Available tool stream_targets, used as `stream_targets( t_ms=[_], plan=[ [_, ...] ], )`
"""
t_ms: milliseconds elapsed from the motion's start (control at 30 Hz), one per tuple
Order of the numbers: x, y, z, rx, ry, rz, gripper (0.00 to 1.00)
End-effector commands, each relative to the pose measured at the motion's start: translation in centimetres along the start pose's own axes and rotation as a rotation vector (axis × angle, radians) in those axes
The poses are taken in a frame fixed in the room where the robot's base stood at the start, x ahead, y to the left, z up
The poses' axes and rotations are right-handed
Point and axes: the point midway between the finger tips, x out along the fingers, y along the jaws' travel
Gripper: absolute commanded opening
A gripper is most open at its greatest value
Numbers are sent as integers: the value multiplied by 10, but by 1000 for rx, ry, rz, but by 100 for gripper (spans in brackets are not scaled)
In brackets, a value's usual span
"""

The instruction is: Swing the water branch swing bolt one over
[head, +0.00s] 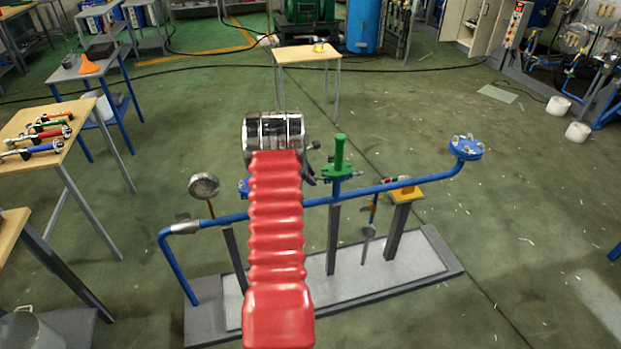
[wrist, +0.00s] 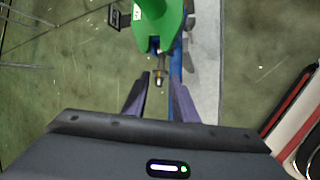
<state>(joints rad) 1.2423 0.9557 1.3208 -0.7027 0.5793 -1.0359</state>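In the wrist view, my gripper (wrist: 160,88) is open, its two dark fingers apart with a gap between the tips. A small metal bolt (wrist: 158,78) shows between the fingertips, just below a green fitting (wrist: 158,25). I cannot tell whether either finger touches it, but neither is shut on it. In the head view, a green valve (head: 340,158) stands on a blue pipe (head: 385,186), and a blue bolted flange (head: 466,148) caps the pipe's right end. My red-sleeved arm covers the pipe's middle and hides most of my gripper. The bolt cannot be made out there.
The pipe stands on posts over a grey base plate (head: 420,268). A round gauge (head: 204,186) rises left of my arm. A wooden table (head: 45,130) with several tools is at the left, and a small table (head: 306,53) stands behind. Open floor lies right.

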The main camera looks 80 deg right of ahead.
Motion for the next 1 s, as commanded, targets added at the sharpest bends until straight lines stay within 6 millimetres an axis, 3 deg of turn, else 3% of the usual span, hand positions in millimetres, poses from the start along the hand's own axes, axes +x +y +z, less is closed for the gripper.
stream_targets(
  t_ms=[300,667,1000],
  plan=[
    [2,0,0,0,0,0,26],
    [2,-1,0,-1,0,-1,1],
    [3,-3,1,1,4,-7,0]
  ],
)
